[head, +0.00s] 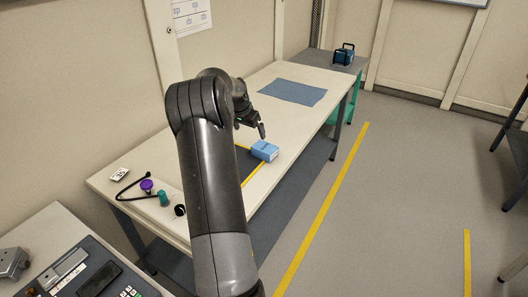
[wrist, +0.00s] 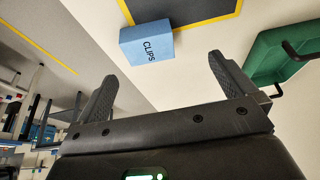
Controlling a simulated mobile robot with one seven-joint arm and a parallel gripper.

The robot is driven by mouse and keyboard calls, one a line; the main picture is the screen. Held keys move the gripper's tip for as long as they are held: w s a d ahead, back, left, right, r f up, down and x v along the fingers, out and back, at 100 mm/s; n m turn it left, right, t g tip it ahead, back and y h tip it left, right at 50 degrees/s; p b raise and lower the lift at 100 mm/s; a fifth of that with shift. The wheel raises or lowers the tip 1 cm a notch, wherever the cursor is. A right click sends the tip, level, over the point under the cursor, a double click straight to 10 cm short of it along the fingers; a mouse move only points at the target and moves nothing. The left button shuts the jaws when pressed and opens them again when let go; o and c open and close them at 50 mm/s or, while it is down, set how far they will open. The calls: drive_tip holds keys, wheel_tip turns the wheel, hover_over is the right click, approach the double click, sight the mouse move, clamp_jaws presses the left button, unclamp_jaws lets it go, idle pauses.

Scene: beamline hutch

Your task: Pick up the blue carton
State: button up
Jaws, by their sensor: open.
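The blue carton (head: 265,151) lies on the long pale table (head: 215,148), at the table's front edge beside a yellow line. In the wrist view the carton (wrist: 147,43) carries the word CLIPS. It lies beyond my fingertips, ahead of the gap and towards its left side. My gripper (wrist: 165,78) is open with nothing between its fingers. In the head view my gripper (head: 250,128) is partly hidden by my own arm and hangs a little behind and above the carton, apart from it.
A green tray or bin (wrist: 275,55) stands right of the fingers in the wrist view. A blue mat (head: 293,92) lies farther along the table. A purple item (head: 147,185) and a green item (head: 164,198) sit at the near end.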

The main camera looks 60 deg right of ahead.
sight(264, 147)
drive_tip(key=shift+m+g, duration=0.3)
drive_tip(key=shift+m, duration=0.1)
drive_tip(key=x, duration=0.5)
drive_tip(key=s+d+x, duration=0.1)
drive_tip(key=x, duration=0.3)
drive_tip(key=s+d+x, duration=0.1)
drive_tip(key=x, duration=0.4)
drive_tip(key=shift+s+d+r, duration=0.1)
drive_tip(key=shift+c, duration=0.6)
drive_tip(key=c, duration=0.6)
